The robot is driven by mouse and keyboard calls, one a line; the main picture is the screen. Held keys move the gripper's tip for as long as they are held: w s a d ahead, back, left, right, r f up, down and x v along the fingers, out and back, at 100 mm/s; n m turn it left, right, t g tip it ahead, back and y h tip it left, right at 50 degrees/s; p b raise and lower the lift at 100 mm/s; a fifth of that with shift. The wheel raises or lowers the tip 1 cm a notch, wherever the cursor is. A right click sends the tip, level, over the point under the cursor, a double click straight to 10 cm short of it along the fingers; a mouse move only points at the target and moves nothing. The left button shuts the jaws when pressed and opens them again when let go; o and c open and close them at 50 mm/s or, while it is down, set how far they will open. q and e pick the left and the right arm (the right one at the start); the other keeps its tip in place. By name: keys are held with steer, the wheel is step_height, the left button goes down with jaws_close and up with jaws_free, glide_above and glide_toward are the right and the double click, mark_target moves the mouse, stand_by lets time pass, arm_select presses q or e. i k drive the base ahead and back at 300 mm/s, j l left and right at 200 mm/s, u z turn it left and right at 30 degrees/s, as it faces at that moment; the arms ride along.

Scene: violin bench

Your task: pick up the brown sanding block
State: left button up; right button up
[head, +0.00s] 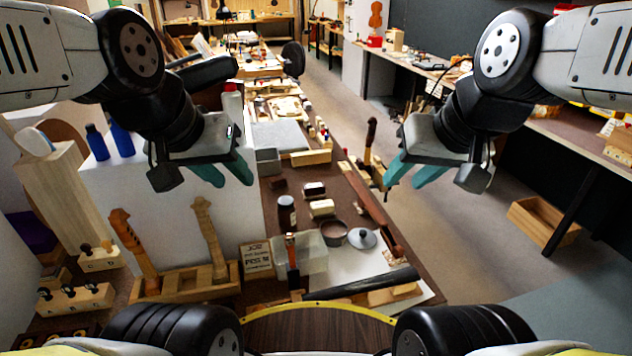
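Small blocks lie on the bench near its middle. One is a plain dark brown block (278,186). Just right of it is a block with a dark top and paler side (314,190), and nearer me a tan block (322,208). I cannot tell for sure which is the brown sanding block; the plain brown one fits best. My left gripper (235,184) is open and empty, with teal fingers, left of the blocks and above the white surface. My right gripper (402,186) is open and empty, to the right of the blocks, beyond the bench edge.
Near the blocks stand a dark jar (287,214), a brown bowl (334,232) and a grey lid (362,238). A clear bin (313,254), an upright hammer-like tool (292,262) and violin necks in a wooden rack (187,289) are nearer.

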mark_target(317, 188)
steer(key=l, duration=0.2)
steer(key=k+l, duration=0.15)
steer(key=l+u, duration=0.2)
steer(key=l, duration=0.65)
steer(key=l+u, duration=0.2)
steer(key=l, duration=0.65)
steer(key=k+l+u, duration=0.2)
steer(key=l, duration=0.65)
steer(key=i+l+u, duration=0.2)
steer(key=i+l, duration=0.15)
steer(key=l, duration=0.25)
steer(key=i+l+u, duration=0.1)
steer(key=l, duration=0.25)
steer(key=i+l+u, duration=0.15)
steer(key=l, duration=0.2)
steer(key=i+l+u, duration=0.1)
steer(key=l, duration=0.25)
steer(key=i+l+u, duration=0.2)
steer(key=i, duration=0.45)
steer(key=i+l+u, duration=0.15)
steer(key=i, duration=0.45)
steer(key=i+j, duration=0.05)
